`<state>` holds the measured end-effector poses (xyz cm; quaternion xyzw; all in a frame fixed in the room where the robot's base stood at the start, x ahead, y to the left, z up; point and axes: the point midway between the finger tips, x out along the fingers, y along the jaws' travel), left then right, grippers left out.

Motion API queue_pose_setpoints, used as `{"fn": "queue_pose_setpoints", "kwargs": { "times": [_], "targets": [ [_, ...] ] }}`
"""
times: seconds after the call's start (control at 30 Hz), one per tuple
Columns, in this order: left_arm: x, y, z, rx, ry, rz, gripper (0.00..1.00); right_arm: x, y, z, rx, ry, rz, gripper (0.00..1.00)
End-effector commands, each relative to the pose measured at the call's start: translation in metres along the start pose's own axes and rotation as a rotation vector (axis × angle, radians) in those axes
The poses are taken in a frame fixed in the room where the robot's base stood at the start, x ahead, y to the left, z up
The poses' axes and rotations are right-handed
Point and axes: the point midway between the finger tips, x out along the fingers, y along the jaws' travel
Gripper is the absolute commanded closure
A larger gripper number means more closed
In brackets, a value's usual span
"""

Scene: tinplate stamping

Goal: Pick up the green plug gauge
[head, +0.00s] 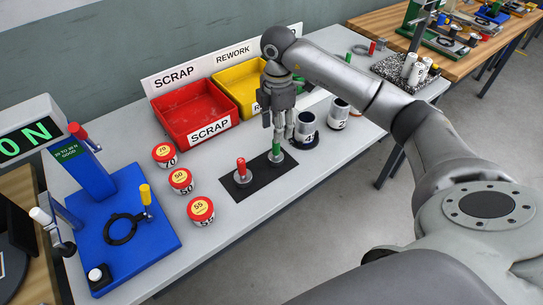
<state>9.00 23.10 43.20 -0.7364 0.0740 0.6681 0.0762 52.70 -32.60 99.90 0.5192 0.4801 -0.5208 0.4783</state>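The green plug gauge (277,153) stands upright on a black mat (262,183), its green handle pointing up and its grey round base on the mat. My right gripper (281,131) points down directly over it, with the fingertips at the handle's upper end. The fingers partly hide the handle, and I cannot tell whether they are closed on it. A red-handled plug gauge (241,173) stands to its left on the same mat. My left gripper is not in view.
Red (188,118) and yellow (237,79) bins stand behind. Cans marked 4 (305,128) and 2 (338,114) are close on the gripper's right. Red-topped tins (181,181) and a blue fixture (120,228) are at left. The table front is clear.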

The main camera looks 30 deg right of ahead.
Motion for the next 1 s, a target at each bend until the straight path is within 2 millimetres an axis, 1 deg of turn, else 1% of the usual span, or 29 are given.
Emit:
{"fn": "queue_pose_setpoints", "kwargs": {
  "times": [0.03,0.1,0.27,0.37,0.5,0.63,0.73,0.9,0.93,1.0],
  "targets": [
    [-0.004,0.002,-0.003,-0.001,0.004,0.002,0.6,0.008,-0.001,0.0,0.001,0.0,-0.003,0.55],
    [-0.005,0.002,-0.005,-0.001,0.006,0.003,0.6,0.017,0.0,-0.001,0.0,0.001,-0.002,0.55],
    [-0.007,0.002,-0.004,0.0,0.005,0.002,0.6,0.028,0.0,-0.001,-0.003,0.001,0.001,0.55],
    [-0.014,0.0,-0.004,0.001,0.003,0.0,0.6,0.037,-0.002,-0.002,-0.003,0.001,-0.002,0.55],
    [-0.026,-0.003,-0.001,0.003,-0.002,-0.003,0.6,0.058,-0.004,-0.002,-0.003,0.001,-0.002,0.55],
    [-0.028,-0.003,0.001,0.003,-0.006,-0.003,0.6,0.074,-0.003,-0.002,-0.003,0.0,0.0,0.55],
    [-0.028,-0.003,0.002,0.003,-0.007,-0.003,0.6,0.079,-0.003,-0.003,-0.004,0.001,0.002,0.55],
    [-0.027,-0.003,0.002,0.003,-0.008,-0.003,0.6,0.079,-0.002,-0.002,-0.004,0.001,0.003,0.55],
    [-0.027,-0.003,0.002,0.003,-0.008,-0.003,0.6,0.079,-0.002,-0.002,-0.004,0.001,0.003,0.56],
    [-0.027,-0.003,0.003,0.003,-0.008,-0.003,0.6,0.079,-0.002,-0.002,-0.004,0.001,0.003,0.65]
  ]
}}
